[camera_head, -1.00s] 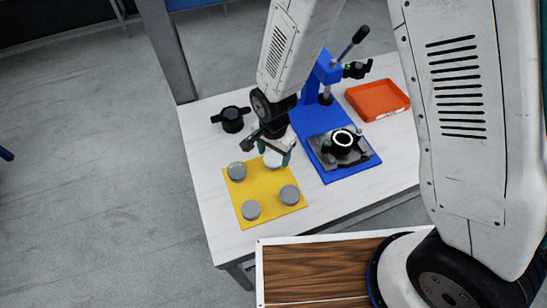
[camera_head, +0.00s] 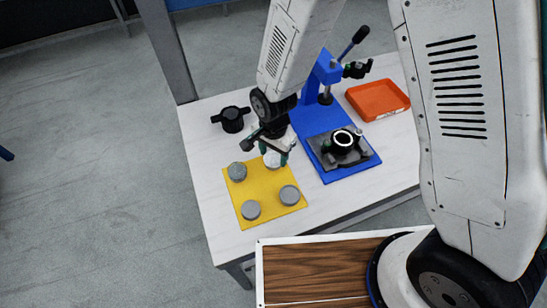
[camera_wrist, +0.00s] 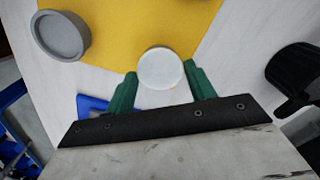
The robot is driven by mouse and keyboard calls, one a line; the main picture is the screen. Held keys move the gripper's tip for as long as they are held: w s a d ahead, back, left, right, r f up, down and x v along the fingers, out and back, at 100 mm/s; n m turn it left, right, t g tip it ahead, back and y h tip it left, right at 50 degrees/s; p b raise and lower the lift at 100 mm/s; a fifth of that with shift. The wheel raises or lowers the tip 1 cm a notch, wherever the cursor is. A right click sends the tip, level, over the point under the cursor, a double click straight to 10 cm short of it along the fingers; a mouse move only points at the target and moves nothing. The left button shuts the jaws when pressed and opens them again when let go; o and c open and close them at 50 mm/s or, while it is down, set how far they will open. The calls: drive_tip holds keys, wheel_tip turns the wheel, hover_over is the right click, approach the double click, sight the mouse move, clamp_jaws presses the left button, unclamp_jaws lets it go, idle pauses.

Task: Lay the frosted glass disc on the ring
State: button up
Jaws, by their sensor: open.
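The frosted glass disc (camera_head: 272,160) is pale and round and sits at the upper right corner of a yellow mat (camera_head: 262,189). In the wrist view the disc (camera_wrist: 160,68) shows between the two green fingertips. The ring (camera_head: 342,139) is a white-rimmed black round piece on a dark grey fixture, on the blue press base, to the right of my gripper.
Three grey round cups stand on the mat; one (camera_wrist: 62,38) is near the left finger. A black knobbed part (camera_head: 232,119) lies left of the arm. A blue lever press (camera_head: 325,72) stands behind the fixture, and an orange tray (camera_head: 378,100) lies at the right.

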sight(274, 158)
drive_tip(key=c, duration=0.3)
drive_tip(key=shift+r, duration=3)
drive_tip(key=w+d+r+m, duration=0.2)
drive_tip(key=d+m, duration=0.1)
drive_tip(key=d, duration=0.7)
drive_tip(key=w+d+r+m, duration=0.15)
drive_tip(key=d+m, duration=0.25)
drive_tip(key=d, duration=0.7)
drive_tip(key=shift+w+a+f, duration=0.1)
drive_tip(key=shift+w+f, duration=0.05)
drive_tip(key=shift+f, duration=1.35)
drive_tip(key=shift+w+f, duration=0.1)
drive_tip(key=shift+f, duration=1.4)
